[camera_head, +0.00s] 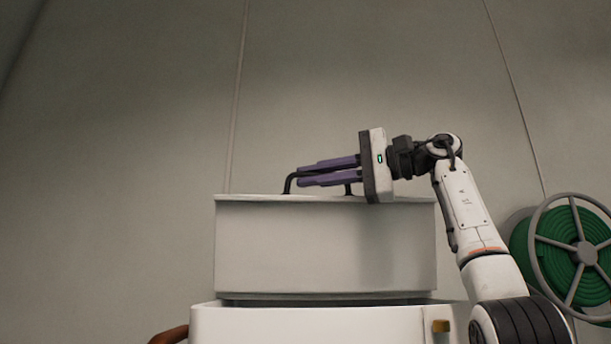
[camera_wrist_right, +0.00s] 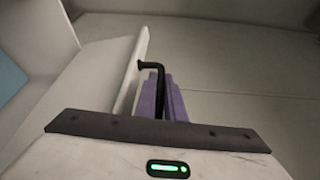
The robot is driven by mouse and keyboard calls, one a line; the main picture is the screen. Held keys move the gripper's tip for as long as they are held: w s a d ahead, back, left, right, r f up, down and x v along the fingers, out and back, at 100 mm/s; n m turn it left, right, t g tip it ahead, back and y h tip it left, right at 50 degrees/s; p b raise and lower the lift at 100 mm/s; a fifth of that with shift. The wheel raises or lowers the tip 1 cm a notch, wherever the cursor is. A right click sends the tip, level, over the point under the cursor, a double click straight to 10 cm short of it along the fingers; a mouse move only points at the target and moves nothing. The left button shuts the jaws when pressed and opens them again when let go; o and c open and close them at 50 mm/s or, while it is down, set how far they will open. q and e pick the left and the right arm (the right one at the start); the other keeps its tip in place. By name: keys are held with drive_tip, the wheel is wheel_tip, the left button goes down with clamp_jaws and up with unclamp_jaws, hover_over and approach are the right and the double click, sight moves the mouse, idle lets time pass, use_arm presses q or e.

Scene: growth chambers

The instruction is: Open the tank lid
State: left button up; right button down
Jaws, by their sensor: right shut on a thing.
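The tank lid (camera_head: 325,245) shows as a broad, pale grey panel above the white tank (camera_head: 300,325), with a dark gap between them. It looks raised and steeply tilted; its exact angle is hard to tell. A black bar handle (camera_head: 288,185) stands out at the panel's top edge. My right gripper (camera_head: 302,174) reaches in from the right, its purple fingers shut on the handle and hiding most of its bar. In the right wrist view, the handle (camera_wrist_right: 151,66) bends over between the fingers, beside the panel's pale edge (camera_wrist_right: 131,75). My left gripper is not in view.
A green hose reel (camera_head: 565,250) is at the right, behind my right arm. A brown curved part (camera_head: 170,335) shows at the tank's lower left, and a brass-coloured fitting (camera_head: 441,328) at its front right. The space above the lid is clear before a plain grey wall.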

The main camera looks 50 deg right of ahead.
drive_tip(key=c, duration=1.8)
unclamp_jaws()
drive_tip(key=shift+c, duration=0.2)
drive_tip(key=v, duration=1)
drive_tip(key=shift+s, duration=0.15)
drive_tip(key=shift+d, duration=0.1)
